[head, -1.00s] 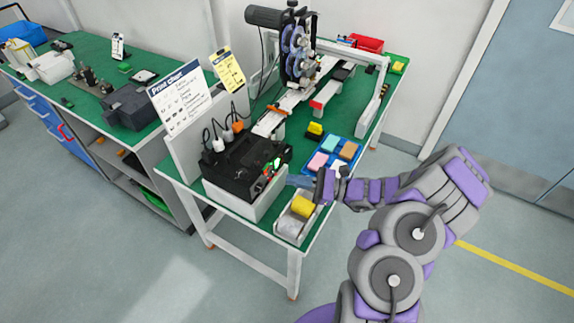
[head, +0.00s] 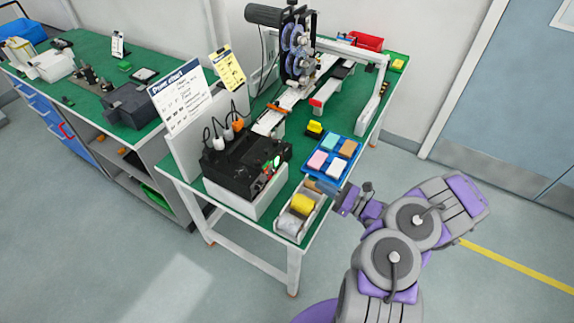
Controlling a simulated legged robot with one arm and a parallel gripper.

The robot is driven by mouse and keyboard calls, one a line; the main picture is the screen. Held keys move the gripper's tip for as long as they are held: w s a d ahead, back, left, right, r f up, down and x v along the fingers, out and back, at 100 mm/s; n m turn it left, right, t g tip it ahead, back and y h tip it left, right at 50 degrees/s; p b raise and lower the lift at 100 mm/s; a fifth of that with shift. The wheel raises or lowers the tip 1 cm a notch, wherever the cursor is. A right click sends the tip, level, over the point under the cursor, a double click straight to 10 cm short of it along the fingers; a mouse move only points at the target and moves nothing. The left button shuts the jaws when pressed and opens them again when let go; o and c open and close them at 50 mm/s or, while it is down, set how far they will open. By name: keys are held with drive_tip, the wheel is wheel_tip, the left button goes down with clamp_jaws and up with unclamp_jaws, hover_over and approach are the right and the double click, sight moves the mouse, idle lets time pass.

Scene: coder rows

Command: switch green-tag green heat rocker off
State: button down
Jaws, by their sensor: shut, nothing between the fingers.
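A black control box (head: 238,165) sits on a white base near the front left of the green-topped table. Its right end has a small panel with a lit green rocker (head: 277,162) and a red part (head: 267,174) beside it. The rocker's position and any green tag are too small to tell. My gripper (head: 325,188) is shut and empty. It is right of the box, apart from the panel, between the blue tray and the bin of rolls.
A blue tray (head: 345,174) with colored blocks lies behind my gripper. A bin with yellow and white rolls (head: 301,204) stands at the table's front edge. A coder with blue reels (head: 296,50) stands at the back. A print chart (head: 182,95) stands behind the box.

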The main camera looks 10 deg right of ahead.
sight(278, 160)
drive_tip(key=b+x, duration=0.4)
drive_tip(key=x, duration=0.9)
drive_tip(key=shift+w+a, duration=0.25)
drive_tip(key=shift+a, duration=0.05)
drive_tip(key=shift+r, duration=0.1)
drive_tip(key=shift+w+a+r+g+h+p, duration=0.2)
drive_tip(key=shift+r+g+h+p, duration=0.3)
drive_tip(key=shift+p, duration=0.7)
drive_tip(key=shift+r+g+h+p, duration=0.4)
drive_tip(key=shift+p, duration=0.6)
drive_tip(key=shift+f, duration=0.3)
